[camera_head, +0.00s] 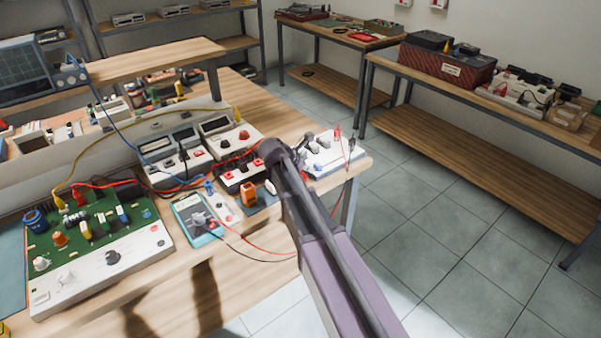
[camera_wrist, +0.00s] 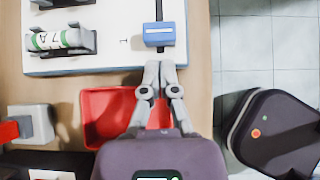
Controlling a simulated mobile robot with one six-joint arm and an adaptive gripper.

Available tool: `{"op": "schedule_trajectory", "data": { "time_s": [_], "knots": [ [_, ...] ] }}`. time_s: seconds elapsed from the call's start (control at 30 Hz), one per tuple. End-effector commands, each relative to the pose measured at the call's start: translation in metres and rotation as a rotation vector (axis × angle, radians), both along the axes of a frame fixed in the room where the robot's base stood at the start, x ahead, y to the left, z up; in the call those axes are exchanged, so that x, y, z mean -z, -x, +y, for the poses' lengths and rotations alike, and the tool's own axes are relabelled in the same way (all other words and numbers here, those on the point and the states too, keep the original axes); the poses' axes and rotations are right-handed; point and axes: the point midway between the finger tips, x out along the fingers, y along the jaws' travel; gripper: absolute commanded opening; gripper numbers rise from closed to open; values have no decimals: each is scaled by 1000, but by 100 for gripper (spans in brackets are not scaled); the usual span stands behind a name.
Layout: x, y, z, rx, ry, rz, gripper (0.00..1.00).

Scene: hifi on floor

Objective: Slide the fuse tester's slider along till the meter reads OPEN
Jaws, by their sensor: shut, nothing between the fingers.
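The fuse tester (camera_wrist: 115,58) is a white board with a blue edge at the top of the wrist view. Its blue slider (camera_wrist: 159,34), with a pale line across it, sits on a dark slot (camera_wrist: 159,9) running up the picture. A fuse marked 7A (camera_wrist: 58,39) lies in dark clips to the left. My gripper (camera_wrist: 160,67) is shut and empty, its tips just below the slider; I cannot tell whether they touch it. In the head view the tester (camera_head: 340,160) is at the bench's right end, partly behind my arm. No meter reading is legible.
A red tray (camera_wrist: 98,125) lies under my gripper. In the head view, a teal meter (camera_head: 197,222), a green circuit board (camera_head: 95,225) and several wires crowd the bench to the left. Tiled floor (camera_head: 440,220) is free to the right.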

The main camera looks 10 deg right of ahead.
Motion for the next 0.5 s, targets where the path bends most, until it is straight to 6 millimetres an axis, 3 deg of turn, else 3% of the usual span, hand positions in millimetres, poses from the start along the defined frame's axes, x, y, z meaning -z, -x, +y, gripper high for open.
{"op": "schedule_trajectory", "data": {
  "time_s": [0.5],
  "knots": [
    [0,-5,-10,-1,0,1,0]
  ]
}}
